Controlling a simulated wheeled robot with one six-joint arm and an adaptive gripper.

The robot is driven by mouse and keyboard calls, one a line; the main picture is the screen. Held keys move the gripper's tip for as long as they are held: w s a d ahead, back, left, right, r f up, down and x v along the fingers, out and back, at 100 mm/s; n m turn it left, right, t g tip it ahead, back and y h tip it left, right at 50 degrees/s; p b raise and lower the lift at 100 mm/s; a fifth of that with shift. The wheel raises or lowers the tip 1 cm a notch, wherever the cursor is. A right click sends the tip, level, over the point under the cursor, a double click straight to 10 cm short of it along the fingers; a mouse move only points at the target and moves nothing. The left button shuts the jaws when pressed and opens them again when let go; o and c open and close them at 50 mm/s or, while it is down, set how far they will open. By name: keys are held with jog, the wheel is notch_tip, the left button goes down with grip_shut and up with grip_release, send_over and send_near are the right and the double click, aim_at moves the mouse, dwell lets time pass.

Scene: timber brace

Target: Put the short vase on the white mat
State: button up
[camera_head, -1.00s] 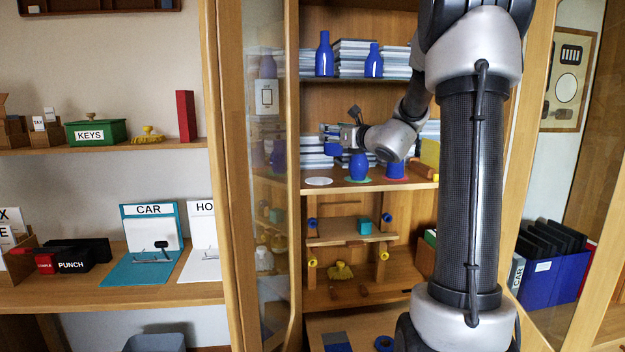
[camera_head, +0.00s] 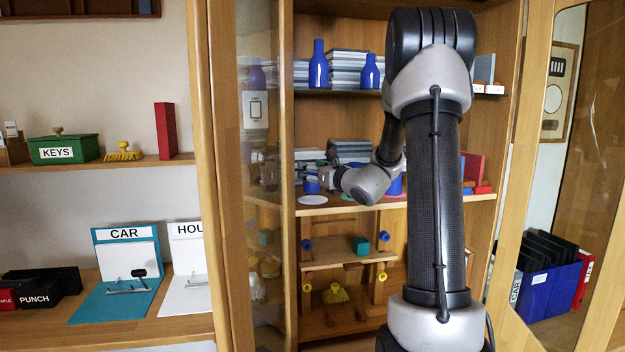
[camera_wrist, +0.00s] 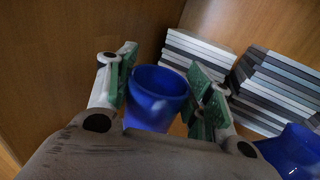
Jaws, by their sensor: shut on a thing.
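The short blue vase (camera_head: 311,186) is between the fingers of my gripper (camera_wrist: 163,82). In the wrist view the held vase (camera_wrist: 157,98) shows its open rim, with a green finger pad on either side. In the head view it is low over the round white mat (camera_head: 312,199), at the left of the middle shelf. I cannot tell whether its base touches the mat. My gripper also shows in the head view (camera_head: 316,172), shut on the vase, with my wrist reaching in from the right.
Another blue vase (camera_wrist: 292,152) is close on the right in the wrist view. A blue vase (camera_head: 395,185) shows partly behind my arm. Stacks of books (camera_wrist: 272,88) stand behind. The cabinet's side wall and open glass door (camera_head: 257,110) are close at left.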

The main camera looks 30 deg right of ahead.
notch_tip(320, 180, down, 2)
jog(key=shift+f, duration=0.25)
jog(key=shift+r, duration=0.1)
jog(key=o, duration=1.2)
jog(key=shift+o, duration=0.2)
